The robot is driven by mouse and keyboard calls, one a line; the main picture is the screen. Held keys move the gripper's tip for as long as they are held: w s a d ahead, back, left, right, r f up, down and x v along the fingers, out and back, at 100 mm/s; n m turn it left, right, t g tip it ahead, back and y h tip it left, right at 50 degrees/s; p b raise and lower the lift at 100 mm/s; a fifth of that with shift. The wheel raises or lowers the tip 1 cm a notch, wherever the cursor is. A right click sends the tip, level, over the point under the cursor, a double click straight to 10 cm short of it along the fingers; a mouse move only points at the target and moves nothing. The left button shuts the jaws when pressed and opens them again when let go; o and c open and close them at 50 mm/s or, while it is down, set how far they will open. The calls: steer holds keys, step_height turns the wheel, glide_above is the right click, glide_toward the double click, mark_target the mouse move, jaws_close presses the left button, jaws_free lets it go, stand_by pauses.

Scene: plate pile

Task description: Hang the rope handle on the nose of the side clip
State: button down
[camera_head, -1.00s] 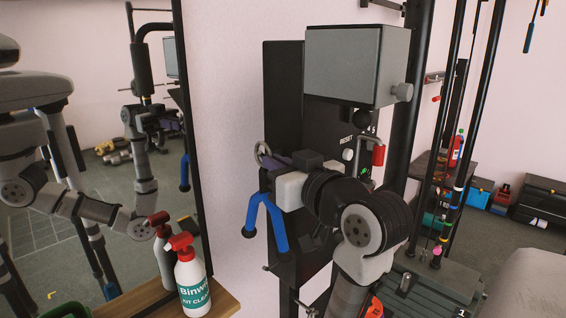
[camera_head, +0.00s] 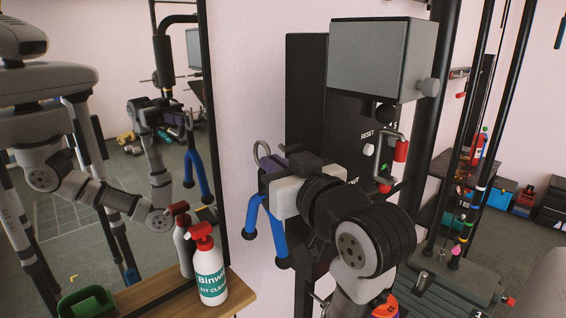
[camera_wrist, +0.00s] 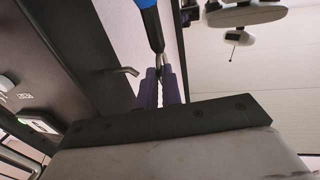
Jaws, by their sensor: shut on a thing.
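The rope handle (camera_head: 277,234) has two blue legs with black ends, spread in an inverted V. A grey metal loop (camera_head: 261,151) shows above it, apparently its top ring. My gripper (camera_head: 268,174) is shut on its top and holds it in the air, left of the machine's panel. In the wrist view, a metal fitting and the blue rope (camera_wrist: 147,20) show beyond the purple fingers (camera_wrist: 163,88). A silver clip with a red sleeve (camera_head: 401,150) at the panel's right seems to be the side clip; I cannot make out its nose. The gripper is apart from it.
A spray bottle (camera_head: 211,272) stands on a wooden shelf (camera_head: 150,297) at lower left. A mirror (camera_head: 115,200) fills the left side. A black panel (camera_head: 307,80) and grey box (camera_head: 370,62) stand behind my arm. Dark uprights stand at right.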

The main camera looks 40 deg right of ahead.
steer(key=shift+a, duration=0.35)
steer(key=shift+s+a+f+b, duration=0.15)
steer(key=shift+a+f, duration=0.2)
steer(key=shift+a, duration=0.5)
steer(key=shift+a+f+b, duration=0.1)
steer(key=shift+a+f, duration=0.2)
steer(key=shift+a, duration=0.5)
steer(key=shift+s+a+f+b, duration=0.15)
steer(key=shift+a+f, duration=0.2)
steer(key=shift+a, duration=0.5)
steer(key=shift+w, duration=0.1)
